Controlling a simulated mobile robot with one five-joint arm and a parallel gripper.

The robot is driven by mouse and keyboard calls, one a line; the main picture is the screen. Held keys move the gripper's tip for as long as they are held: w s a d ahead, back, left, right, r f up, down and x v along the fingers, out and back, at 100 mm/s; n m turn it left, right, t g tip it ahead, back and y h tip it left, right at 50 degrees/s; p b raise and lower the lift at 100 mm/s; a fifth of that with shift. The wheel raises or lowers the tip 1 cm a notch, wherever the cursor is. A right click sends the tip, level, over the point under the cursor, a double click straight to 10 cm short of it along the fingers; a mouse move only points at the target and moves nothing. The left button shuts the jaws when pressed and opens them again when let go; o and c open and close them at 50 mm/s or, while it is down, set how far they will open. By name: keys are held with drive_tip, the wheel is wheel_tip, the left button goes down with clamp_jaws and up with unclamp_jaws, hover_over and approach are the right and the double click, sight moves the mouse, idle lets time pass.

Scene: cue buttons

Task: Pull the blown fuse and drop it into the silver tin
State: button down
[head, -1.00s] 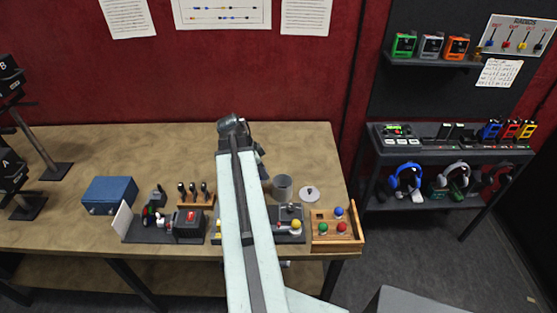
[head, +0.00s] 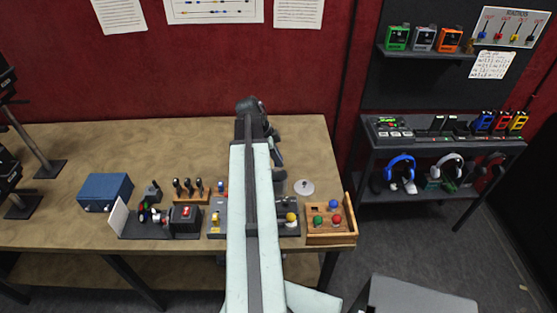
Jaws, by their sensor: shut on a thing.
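My gripper (head: 277,157) hangs from the end of my arm near the back right of the workbench. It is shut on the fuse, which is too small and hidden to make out. From this view I cannot tell how high the gripper is above the tin. A round pale lid (head: 304,187) lies on the bench to the right of the tin.
My arm covers the middle of a grey panel (head: 290,228) with a yellow button. A wooden button box (head: 331,238) stands to its right. Left are a row of dark levers (head: 188,188), a device with a red switch (head: 186,218) and a blue box (head: 105,192). The bench's back is clear.

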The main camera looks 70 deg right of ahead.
sight(280, 170)
drive_tip(key=shift+f+b, duration=1.95)
drive_tip(key=shift+f, duration=0.4)
drive_tip(key=shift+r, duration=0.1)
drive_tip(key=c, duration=1.3)
unclamp_jaws()
drive_tip(key=shift+r, duration=0.1)
drive_tip(key=r+p, duration=0.7)
drive_tip(key=shift+w, duration=0.2)
drive_tip(key=shift+f, duration=0.1)
